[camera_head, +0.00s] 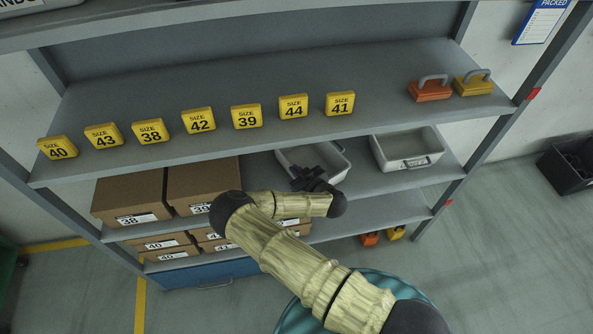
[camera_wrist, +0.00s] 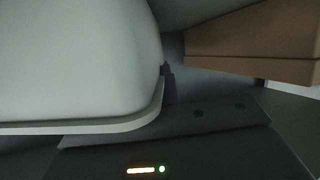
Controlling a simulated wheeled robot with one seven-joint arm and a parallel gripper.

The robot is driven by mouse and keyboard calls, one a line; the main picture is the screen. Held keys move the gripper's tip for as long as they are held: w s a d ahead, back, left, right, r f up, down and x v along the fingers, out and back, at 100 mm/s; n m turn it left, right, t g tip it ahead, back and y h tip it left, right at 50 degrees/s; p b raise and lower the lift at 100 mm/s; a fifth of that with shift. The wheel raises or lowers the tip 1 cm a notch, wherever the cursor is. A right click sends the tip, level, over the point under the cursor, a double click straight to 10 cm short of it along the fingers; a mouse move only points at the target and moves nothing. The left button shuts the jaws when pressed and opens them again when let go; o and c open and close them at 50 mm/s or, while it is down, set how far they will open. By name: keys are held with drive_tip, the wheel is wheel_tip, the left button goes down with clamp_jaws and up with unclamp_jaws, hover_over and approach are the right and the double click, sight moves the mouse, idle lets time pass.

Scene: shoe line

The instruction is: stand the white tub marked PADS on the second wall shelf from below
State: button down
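Two white tubs are in the head view, on the level below the yellow size tags. The right tub (camera_head: 408,150) stands on the shelf with a handle or label at its front. The left tub (camera_head: 335,164) is partly covered by my dark gripper (camera_head: 314,179), at its near side. No PADS marking is readable on either. In the wrist view a white tub (camera_wrist: 75,60) fills the left side, its rim low in the picture. One dark finger (camera_wrist: 168,84) is close against its edge. The other finger is hidden, so I cannot tell whether the gripper grips it.
Cardboard shoe boxes (camera_head: 203,184) fill the left of the tub level; one box (camera_wrist: 255,45) shows close at right in the wrist view. Yellow size tags (camera_head: 246,116) and two handled blocks (camera_head: 430,89) stand on the shelf (camera_head: 200,72) above. Shelf room right of the left tub is narrow.

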drive_tip(key=c, duration=1.6)
unclamp_jaws()
drive_tip(key=shift+f, duration=0.1)
drive_tip(key=shift+c, duration=0.2)
drive_tip(key=v, duration=1.2)
